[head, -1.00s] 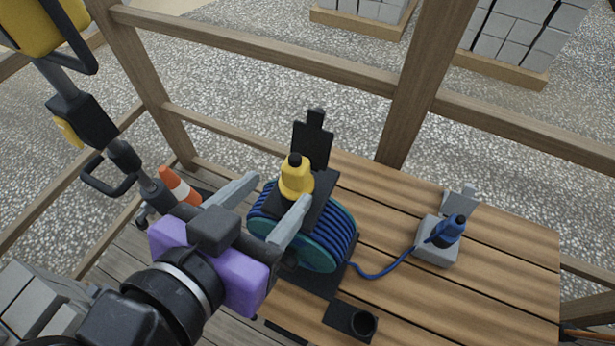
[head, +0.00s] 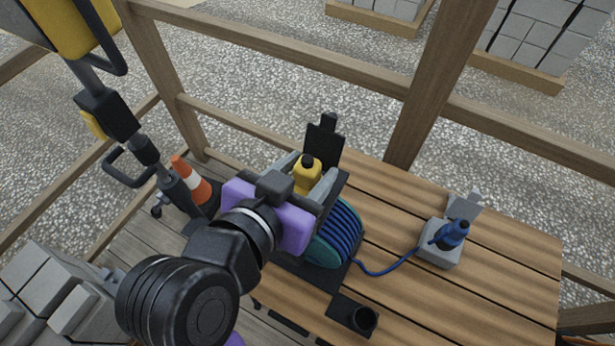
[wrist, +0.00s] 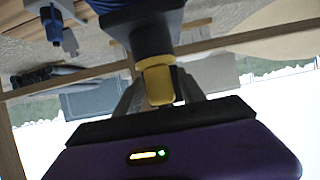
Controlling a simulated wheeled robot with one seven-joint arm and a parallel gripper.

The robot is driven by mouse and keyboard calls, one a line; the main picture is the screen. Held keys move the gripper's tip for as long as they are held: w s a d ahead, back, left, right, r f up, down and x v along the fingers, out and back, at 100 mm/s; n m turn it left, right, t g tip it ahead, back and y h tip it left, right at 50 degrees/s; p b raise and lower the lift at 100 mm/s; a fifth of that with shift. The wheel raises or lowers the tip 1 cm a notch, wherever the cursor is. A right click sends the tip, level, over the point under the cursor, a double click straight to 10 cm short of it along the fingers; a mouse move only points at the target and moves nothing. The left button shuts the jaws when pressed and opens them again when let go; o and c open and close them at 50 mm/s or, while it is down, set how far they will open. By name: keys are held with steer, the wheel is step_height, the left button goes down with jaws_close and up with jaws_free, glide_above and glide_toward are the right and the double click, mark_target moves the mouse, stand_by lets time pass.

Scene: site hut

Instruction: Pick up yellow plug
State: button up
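The yellow plug (head: 306,176) has a dark top and stands upright at the black holder beside the blue cable reel. My gripper (head: 311,170) reaches in from the lower left, with one grey finger on each side of the plug. In the wrist view the plug (wrist: 158,86) shows between the two fingers (wrist: 160,78), below a black part. The fingers look spread around it, and I see no clear grip. The plug's lower part is hidden by my gripper in the head view.
The cable reel (head: 330,238) stands on the wooden bench (head: 470,290). A blue plug (head: 455,232) sits on a grey block (head: 437,256) at right, its cable running to the reel. A black cup holder (head: 350,314) is at the front. A black upright plate (head: 324,140) stands behind the yellow plug.

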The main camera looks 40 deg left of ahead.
jaws_close()
steer(key=shift+r, duration=0.1)
